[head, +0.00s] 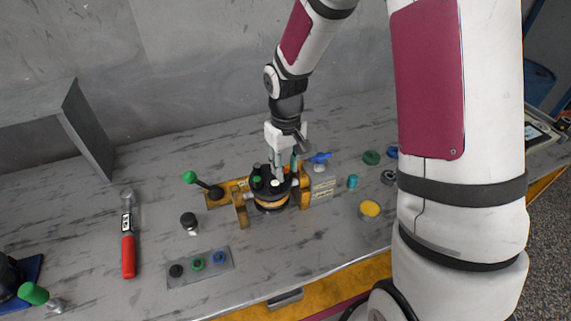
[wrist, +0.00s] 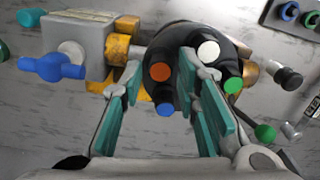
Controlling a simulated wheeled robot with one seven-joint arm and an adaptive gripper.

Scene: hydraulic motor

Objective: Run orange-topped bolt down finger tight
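The orange-topped bolt (wrist: 160,72) stands in the black top of the motor (wrist: 184,35), its orange cap facing the wrist camera. Blue-topped (wrist: 165,109), white-topped (wrist: 208,50) and green-topped (wrist: 233,85) bolts stand around it. My gripper (wrist: 160,66) is open, with its teal-padded fingers apart. In the wrist view the orange cap lies between the fingertips, with no contact visible. How deep the bolt sits is not clear.
A yellow bracket (head: 241,212) and a grey block with a blue valve handle (head: 320,158) flank the motor. A green-knobbed lever (head: 190,177) is at left. A red-handled tool (head: 128,255) and a plate of colored rings (head: 200,266) lie on the bench.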

